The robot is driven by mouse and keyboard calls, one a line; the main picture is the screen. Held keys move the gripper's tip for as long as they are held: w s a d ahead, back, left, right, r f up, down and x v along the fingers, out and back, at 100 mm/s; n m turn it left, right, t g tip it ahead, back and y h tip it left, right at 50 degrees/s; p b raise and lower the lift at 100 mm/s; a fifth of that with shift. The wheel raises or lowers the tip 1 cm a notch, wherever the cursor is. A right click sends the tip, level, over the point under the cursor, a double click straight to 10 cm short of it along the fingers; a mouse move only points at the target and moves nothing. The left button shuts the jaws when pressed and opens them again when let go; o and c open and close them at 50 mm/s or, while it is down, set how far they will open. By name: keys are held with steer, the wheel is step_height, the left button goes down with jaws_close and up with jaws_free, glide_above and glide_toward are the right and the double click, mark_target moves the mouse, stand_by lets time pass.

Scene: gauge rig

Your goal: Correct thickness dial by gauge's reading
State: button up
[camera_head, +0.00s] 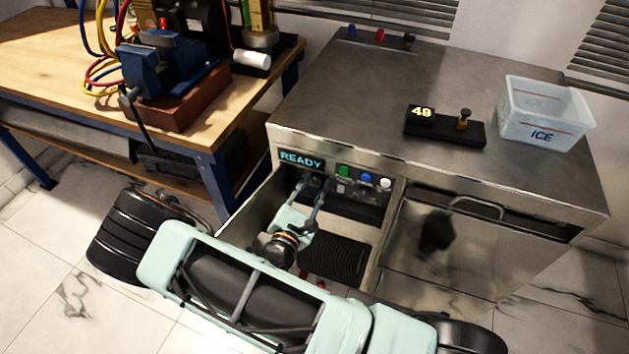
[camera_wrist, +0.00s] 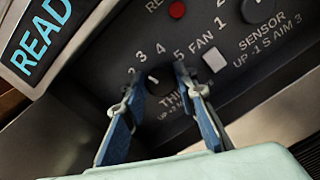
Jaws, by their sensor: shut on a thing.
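The thickness dial (camera_wrist: 160,82) is a dark round knob on the black control panel, with the numbers 2 to 5 arched above it. Its small white mark points to the upper left, toward the 2 and 3; I cannot tell which exactly. My gripper (camera_wrist: 158,76) is shut on the dial, one blue finger on each side. The fingers partly hide the lettering below it. In the head view my gripper (camera_head: 315,182) reaches into the open front of the steel machine. The gauge (camera_head: 444,130), a black block with a brass plunger, stands on top and reads 49.
A lit READY display (camera_head: 301,160) sits left of the controls. The sensor dial (camera_wrist: 262,8), a white fan button (camera_wrist: 214,61) and a red button (camera_wrist: 177,9) are close by. An ice bin (camera_head: 545,112) stands on the machine's top. A wooden workbench (camera_head: 45,52) is at left.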

steer(key=shift+m, duration=1.2)
steer(key=o, duration=1.2)
steer(key=shift+c, duration=0.2)
steer(key=shift+s, duration=0.1)
steer(key=v, duration=1.2)
